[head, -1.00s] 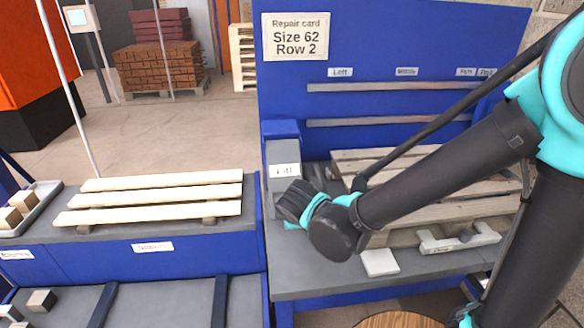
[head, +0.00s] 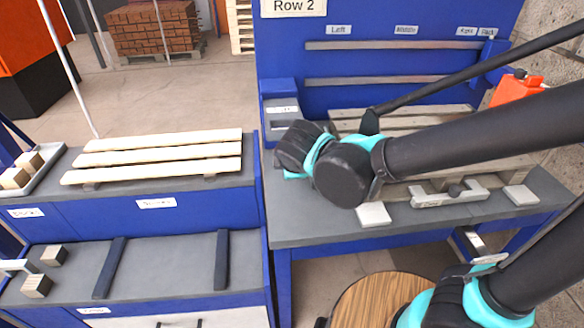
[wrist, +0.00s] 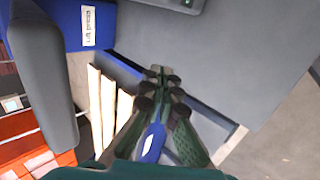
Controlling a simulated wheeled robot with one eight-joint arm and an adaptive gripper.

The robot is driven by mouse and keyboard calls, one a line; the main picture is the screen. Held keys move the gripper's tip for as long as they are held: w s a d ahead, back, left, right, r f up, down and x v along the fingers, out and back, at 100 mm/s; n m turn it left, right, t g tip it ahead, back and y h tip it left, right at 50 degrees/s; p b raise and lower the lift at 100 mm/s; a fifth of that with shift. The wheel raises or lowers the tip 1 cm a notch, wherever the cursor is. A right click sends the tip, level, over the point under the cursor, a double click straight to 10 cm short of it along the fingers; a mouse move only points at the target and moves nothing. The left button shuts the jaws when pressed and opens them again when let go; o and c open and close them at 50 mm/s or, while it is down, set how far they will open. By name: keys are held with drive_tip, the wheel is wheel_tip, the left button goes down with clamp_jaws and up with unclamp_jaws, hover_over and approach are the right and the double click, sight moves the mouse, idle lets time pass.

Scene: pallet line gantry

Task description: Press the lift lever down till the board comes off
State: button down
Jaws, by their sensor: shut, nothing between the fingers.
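The lift press (head: 281,88) is a blue and grey block with a white label at the left end of the right-hand bench; its label also shows in the wrist view (wrist: 88,25). A rounded grey bar (wrist: 40,85), possibly the lever, passes close by on the left of the wrist view; I cannot tell for certain. The wooden pallet (head: 430,117) lies on the bench, partly hidden by my arm. My gripper (head: 295,145) is just in front of the press. Its fingers are together and empty in the wrist view (wrist: 162,85). I see no clear contact with a lever.
The left bench (head: 200,190) carries three pale boards (head: 160,160). A white block (head: 373,214) and a grey holder (head: 450,192) sit along the right bench's front edge. An orange item (head: 517,88) stands at the back right. A round wooden top (head: 370,300) is in front.

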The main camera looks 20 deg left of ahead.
drive_tip(key=shift+v, duration=2.5)
drive_tip(key=shift+s+d+f, duration=0.1)
drive_tip(key=shift+s+f, duration=0.05)
